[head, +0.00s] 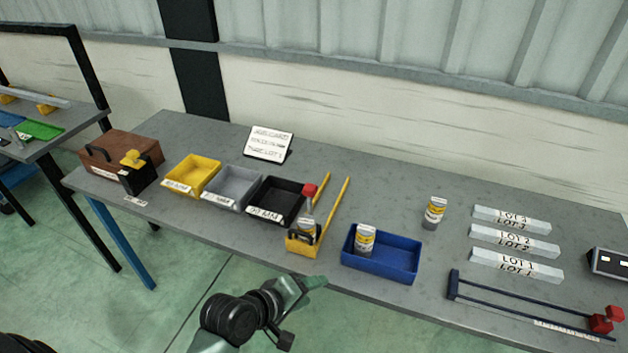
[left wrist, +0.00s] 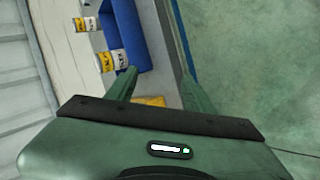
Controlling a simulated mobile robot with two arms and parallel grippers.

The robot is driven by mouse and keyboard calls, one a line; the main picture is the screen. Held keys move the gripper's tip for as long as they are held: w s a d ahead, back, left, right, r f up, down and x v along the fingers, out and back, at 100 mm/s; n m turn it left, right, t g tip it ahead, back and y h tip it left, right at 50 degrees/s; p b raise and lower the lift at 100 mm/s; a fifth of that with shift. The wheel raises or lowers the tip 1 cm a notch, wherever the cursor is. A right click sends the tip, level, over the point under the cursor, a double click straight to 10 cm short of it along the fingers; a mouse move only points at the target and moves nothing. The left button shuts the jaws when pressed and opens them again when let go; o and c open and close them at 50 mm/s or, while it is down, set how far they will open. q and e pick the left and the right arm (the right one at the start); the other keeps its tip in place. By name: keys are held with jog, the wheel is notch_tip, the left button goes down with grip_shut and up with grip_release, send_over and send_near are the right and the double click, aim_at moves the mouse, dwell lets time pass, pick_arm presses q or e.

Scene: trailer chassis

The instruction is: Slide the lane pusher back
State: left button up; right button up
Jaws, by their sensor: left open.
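A yellow lane with two rails (head: 336,207) stands on the grey table, its yellow block at the front edge. A red knob on a grey post (head: 309,191), which looks like the lane pusher, stands at its left rail. A can (head: 306,228) sits at the lane's front end. My left gripper (head: 308,286) is open and empty, in front of the table edge, below and apart from the lane. The left wrist view shows its two green fingers spread, with part of a yellow piece (left wrist: 150,101) beyond them. My right gripper is not seen.
A blue tray (head: 375,275) with a can (head: 365,240) stands right of the lane; another can (head: 434,213) stands behind it. Black (head: 262,212), grey (head: 230,202) and yellow (head: 205,187) trays stand left. A dark rail frame with a red block (head: 601,323) lies at far right.

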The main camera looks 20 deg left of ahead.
aim_at(307, 192)
pick_arm(q)
jog(key=w+a+r+n+t+y, duration=0.1)
jog(key=w+a+r+n+t, duration=0.1)
jog(key=w+n, duration=0.4)
jog(key=w+a+r+n+t+y, duration=0.1)
jog(key=w+a+r+n+t, duration=0.2)
jog(key=n, duration=0.7)
jog(key=w+a+r+n+t+y, duration=0.1)
jog(key=w+a+r+n+t, duration=0.2)
jog(key=w+n, duration=0.5)
jog(key=shift+w+r+t+y, duration=0.35)
jog(key=shift+r+t+y, duration=0.05)
jog(key=shift+r, duration=0.1)
jog(key=shift+w+a+r+n, duration=0.1)
jog(key=shift+w+n, duration=0.1)
jog(key=shift+n, duration=0.2)
jog(key=w, duration=0.7)
jog(key=shift+w, duration=0.2)
grip_shut()
